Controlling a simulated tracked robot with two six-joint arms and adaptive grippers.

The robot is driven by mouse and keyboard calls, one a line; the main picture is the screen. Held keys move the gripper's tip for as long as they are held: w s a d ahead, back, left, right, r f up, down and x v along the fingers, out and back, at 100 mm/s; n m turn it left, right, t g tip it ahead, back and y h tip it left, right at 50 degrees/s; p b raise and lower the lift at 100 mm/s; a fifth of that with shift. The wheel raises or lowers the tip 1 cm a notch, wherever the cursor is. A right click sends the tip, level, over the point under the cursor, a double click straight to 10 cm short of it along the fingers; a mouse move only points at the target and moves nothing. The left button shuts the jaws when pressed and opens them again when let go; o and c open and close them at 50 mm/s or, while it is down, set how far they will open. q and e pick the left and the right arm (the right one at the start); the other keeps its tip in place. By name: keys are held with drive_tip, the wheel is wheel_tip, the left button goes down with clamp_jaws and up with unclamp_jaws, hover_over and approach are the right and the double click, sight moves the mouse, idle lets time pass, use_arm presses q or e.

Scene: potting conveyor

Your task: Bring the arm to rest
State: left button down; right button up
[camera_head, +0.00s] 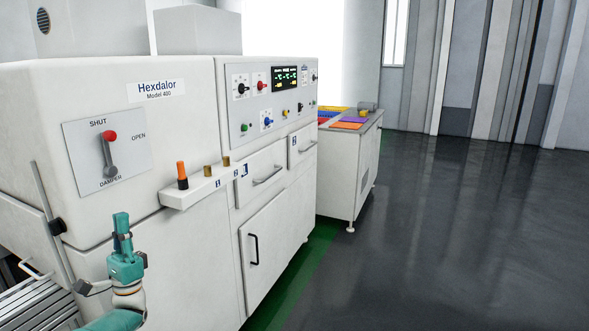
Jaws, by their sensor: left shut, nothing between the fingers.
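My left arm comes in at the bottom left, in teal with a pale ring at a joint. Its end stands roughly upright in front of the white machine's lower front. My left gripper (121,219) is at the top of it, small in the picture, shut and empty. It appears clear of the machine's controls, though its exact gap to the panel cannot be told. My right gripper is not in view.
The white Hexdalor machine (170,120) fills the left. It bears a red-knobbed damper lever (109,150) at SHUT and a small shelf (200,188) with an orange-and-black handle (182,175). Beyond stands a cabinet (345,170) with coloured trays. Dark floor (440,230) lies clear at right.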

use_arm(q)
drive_tip(key=w+d+f+m+g+h, duration=0.6)
drive_tip(key=d+f+g+h, duration=0.2)
drive_tip(key=d+f+g, duration=0.15)
drive_tip(key=s+d+f+m+g, duration=0.2)
drive_tip(key=d+f+m+g, duration=0.1)
drive_tip(key=d+f+g, duration=0.5)
drive_tip(key=s+d+f+m+g, duration=0.2)
drive_tip(key=d+f+m+g, duration=0.15)
drive_tip(key=d+f, duration=0.5)
drive_tip(key=s+d+f+m+g+y, duration=0.1)
drive_tip(key=s+f+m+g, duration=0.1)
drive_tip(key=s+f+g, duration=0.35)
drive_tip(key=s+d+f+m+g+y, duration=0.2)
drive_tip(key=s+f, duration=0.5)
drive_tip(key=f, duration=0.3)
drive_tip(key=s+a+f+m+g+y, duration=0.25)
drive_tip(key=s+f+m, duration=0.25)
drive_tip(key=s, duration=0.5)
drive_tip(key=s+a+f+m+g+y, duration=0.25)
drive_tip(key=s+f+m+y, duration=0.2)
drive_tip(key=s, duration=0.45)
drive_tip(key=s+m+t, duration=0.1)
drive_tip(key=s+m, duration=0.6)
drive_tip(key=m, duration=0.3)
wheel_tip(320, 180, up, 14)
drive_tip(key=p, duration=1.3)
drive_tip(key=shift+w+d+f+n+p, duration=0.2)
drive_tip(key=shift+w+n+p, duration=0.1)
drive_tip(key=shift+w+p, duration=0.1)
